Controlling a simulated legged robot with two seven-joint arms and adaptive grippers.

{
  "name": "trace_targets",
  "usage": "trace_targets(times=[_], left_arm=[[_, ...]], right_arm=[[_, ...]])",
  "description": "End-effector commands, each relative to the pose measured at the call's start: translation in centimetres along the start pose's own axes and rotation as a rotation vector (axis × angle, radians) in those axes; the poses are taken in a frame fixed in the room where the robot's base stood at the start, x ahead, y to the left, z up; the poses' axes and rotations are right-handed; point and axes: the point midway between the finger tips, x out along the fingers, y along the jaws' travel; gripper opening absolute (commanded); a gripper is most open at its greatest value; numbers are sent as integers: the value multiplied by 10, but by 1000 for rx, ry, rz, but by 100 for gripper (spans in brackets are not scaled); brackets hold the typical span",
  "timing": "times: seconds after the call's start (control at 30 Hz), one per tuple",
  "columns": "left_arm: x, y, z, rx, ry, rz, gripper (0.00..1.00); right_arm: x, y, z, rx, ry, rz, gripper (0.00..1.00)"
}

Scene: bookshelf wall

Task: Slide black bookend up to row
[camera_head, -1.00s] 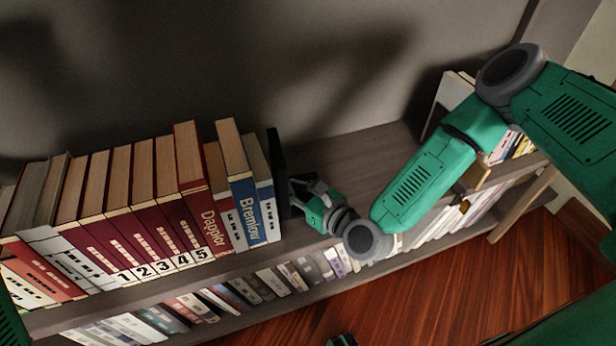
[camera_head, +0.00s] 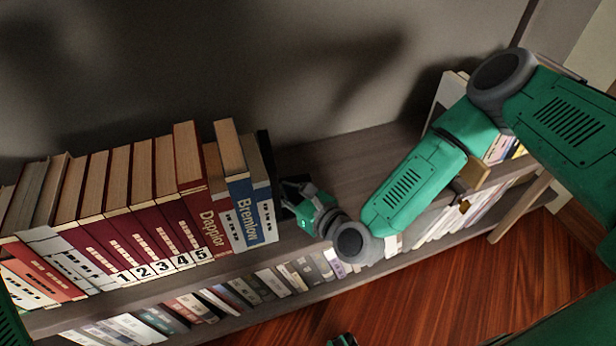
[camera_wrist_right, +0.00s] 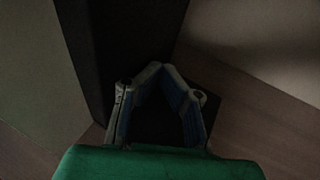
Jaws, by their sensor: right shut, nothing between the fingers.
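The black bookend (camera_head: 266,148) stands upright on the shelf, at the right end of the book row. Its plate is close against or touching the last blue-and-white book (camera_head: 262,195); no clear gap shows. My right gripper (camera_head: 288,192) is just right of the plate, low over its base. In the right wrist view the fingertips (camera_wrist_right: 161,70) meet, with nothing between them. They are at the dark upright plate (camera_wrist_right: 120,45), and whether they touch it is hard to see. The dark base shows below.
The row holds maroon numbered volumes (camera_head: 150,235) and a blue "Bremlow" book (camera_head: 243,205). Bare shelf (camera_head: 345,165) lies right of the bookend, up to more books (camera_head: 500,148). A lower shelf holds several books (camera_head: 215,300). The wall (camera_head: 230,60) rises behind.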

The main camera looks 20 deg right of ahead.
Motion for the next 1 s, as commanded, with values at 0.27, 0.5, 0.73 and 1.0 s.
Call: trace_targets(times=[0.27,0.5,0.73,1.0], left_arm=[[0,0,0,0,0,0,79],[0,0,0,0,0,0,79],[0,0,0,0,0,0,79],[0,0,0,0,0,0,79]], right_arm=[[-2,-2,0,1,3,9,0],[-10,-22,-2,1,0,5,0],[-14,-34,-2,1,0,5,0],[-14,-34,-2,1,0,5,0]])
